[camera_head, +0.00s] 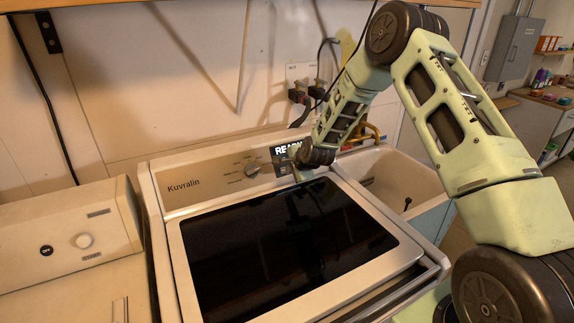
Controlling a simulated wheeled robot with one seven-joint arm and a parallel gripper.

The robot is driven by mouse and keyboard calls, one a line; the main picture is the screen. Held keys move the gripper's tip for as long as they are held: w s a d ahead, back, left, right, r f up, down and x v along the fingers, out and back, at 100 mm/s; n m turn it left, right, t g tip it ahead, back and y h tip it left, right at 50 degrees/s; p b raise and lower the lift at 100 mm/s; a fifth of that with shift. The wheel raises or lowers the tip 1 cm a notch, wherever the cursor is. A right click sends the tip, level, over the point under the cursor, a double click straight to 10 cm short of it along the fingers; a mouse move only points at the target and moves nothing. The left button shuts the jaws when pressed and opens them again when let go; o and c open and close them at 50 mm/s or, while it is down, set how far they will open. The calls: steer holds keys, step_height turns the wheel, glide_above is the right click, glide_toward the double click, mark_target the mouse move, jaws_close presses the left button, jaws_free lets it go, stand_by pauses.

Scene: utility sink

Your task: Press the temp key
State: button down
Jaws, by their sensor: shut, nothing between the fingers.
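A white top-loading washer has a control panel (210,178) along its back, marked "Kuvralin". Small dark keys lie just below the display, partly hidden by my arm, and I cannot read which one is the temp key. My gripper (295,171) is at the right part of the panel, just below the display, with its fingers shut and nothing in them. I cannot tell whether its tip touches a key.
The washer's dark glass lid (270,250) is closed in front of the panel. A second white machine (70,245) stands on the left. A utility sink (400,175) is on the right behind my arm. Hoses and a wall outlet box (303,72) are behind the washer.

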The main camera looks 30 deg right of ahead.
mark_target(287, 184)
steer(key=shift+w+f+p, duration=0.3)
steer(key=shift+w+f, duration=0.1)
steer(key=shift+w, duration=0.3)
steer(key=shift+w+f+p, duration=0.3)
steer(key=shift+w+f, duration=0.05)
steer(key=shift+w, duration=0.3)
